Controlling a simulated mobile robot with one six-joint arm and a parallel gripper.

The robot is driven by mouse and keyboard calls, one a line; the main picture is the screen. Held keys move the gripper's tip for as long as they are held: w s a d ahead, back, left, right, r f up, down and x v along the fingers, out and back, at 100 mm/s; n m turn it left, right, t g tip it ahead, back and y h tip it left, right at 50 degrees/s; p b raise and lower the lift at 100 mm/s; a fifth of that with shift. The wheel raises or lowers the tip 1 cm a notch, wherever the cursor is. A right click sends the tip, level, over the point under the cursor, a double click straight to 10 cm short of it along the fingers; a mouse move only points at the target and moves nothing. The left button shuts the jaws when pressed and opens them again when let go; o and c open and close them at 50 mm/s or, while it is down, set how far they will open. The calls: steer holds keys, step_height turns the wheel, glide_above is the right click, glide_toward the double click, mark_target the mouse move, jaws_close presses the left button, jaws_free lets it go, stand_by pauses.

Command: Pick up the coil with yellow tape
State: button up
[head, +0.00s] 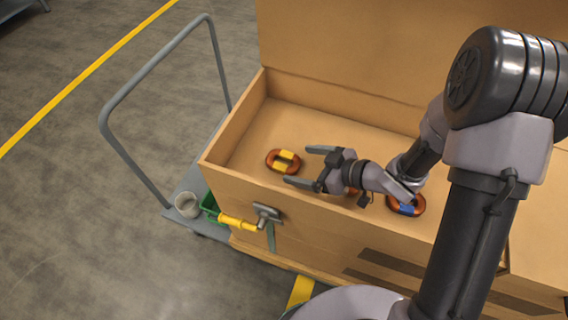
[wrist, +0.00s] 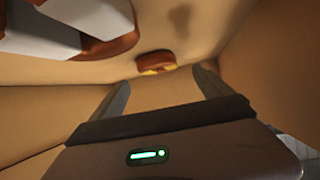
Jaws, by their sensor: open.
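The coil with yellow tape (head: 283,155) is a copper-brown ring lying on the floor of the wooden crate, near its left end. My gripper (head: 296,165) is open and empty, its fingers pointing left toward this coil from the right. In the wrist view the coil (wrist: 155,61) appears beyond my open fingertips (wrist: 160,76), roughly midway between them. No contact with it is visible. Part of its yellow tape shows in both views.
A coil with blue tape (head: 406,205) lies to the right in the crate (head: 236,119). Another coil is mostly hidden under my gripper; a coil with white tape (wrist: 58,38) looms at upper left in the wrist view. A grey cart (head: 183,224) stands left, outside the crate.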

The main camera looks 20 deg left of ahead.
mark_target(276, 159)
steer(key=b+x, duration=0.2)
steer(key=x, duration=0.3)
steer(key=shift+w+a+f, duration=0.15)
steer(key=shift+w+a, duration=0.05)
steer(key=shift+a, duration=0.15)
steer(key=shift+d, duration=0.1)
steer(key=shift+c, duration=0.2)
